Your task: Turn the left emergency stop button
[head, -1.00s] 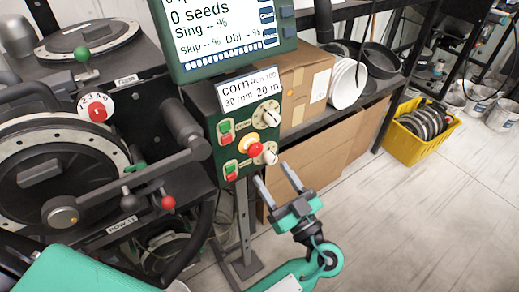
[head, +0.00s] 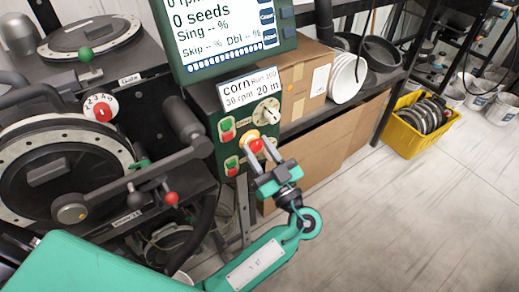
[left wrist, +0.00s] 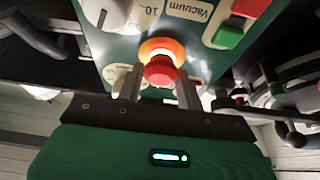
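The emergency stop button (head: 256,146), a red knob on a yellow-orange collar, sits on the dark green control panel (head: 203,97) below the corn label. In the left wrist view its red knob (left wrist: 160,70) and glowing orange collar (left wrist: 161,48) show in the middle. My left gripper (head: 260,150) reaches it from below right, its fingers apart, one on each side of the knob. In the left wrist view the left gripper (left wrist: 159,84) has the knob between its fingertips; I cannot tell whether they touch it. The right gripper is not in view.
A white knob (head: 268,114) and green-and-red switches (head: 227,128) sit close around the button. A lever with a red ball (head: 171,198) stands to the left. Cardboard boxes (head: 308,78) are behind. The floor to the right is clear up to a yellow crate (head: 400,143).

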